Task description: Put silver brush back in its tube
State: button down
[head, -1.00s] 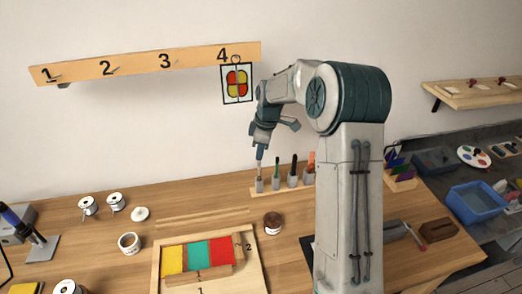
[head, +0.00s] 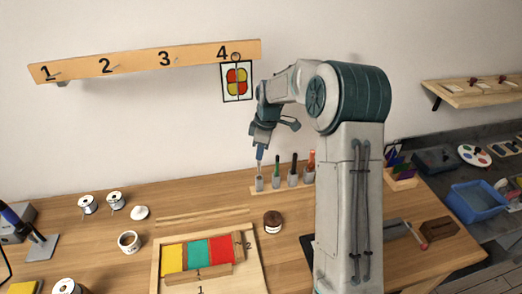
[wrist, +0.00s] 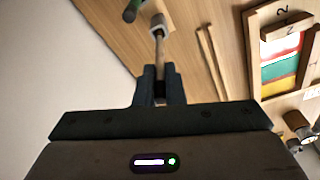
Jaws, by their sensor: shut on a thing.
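My gripper (head: 260,157) points down over the left end of the brush rack (head: 254,191) at the wall side of the bench. It is shut on the silver brush (wrist: 159,50), whose pale shaft shows between the fingers (wrist: 160,88) in the wrist view. The brush runs from the fingers into the mouth of the leftmost grey tube (head: 259,184), which also shows in the wrist view (wrist: 157,21). The brush's lower end is hidden in the tube. How deep it sits cannot be seen.
A green-handled brush (head: 277,168) stands in the neighbouring tube, close to my gripper. Other brushes (head: 293,168) stand farther right. A framed panel of coloured glass (head: 208,252) lies in front. A brown-lidded jar (head: 272,222) stands between. A coloured panel (head: 237,82) hangs above.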

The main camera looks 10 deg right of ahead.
jog(key=shift+f+b, duration=1.75)
jog(key=shift+f, duration=0.9)
dwell(0.4)
jog(key=c, duration=0.9)
grip_release()
jog(key=shift+c, duration=0.2)
jog(key=shift+r+p, duration=2.35)
jog(key=shift+r, duration=1.2)
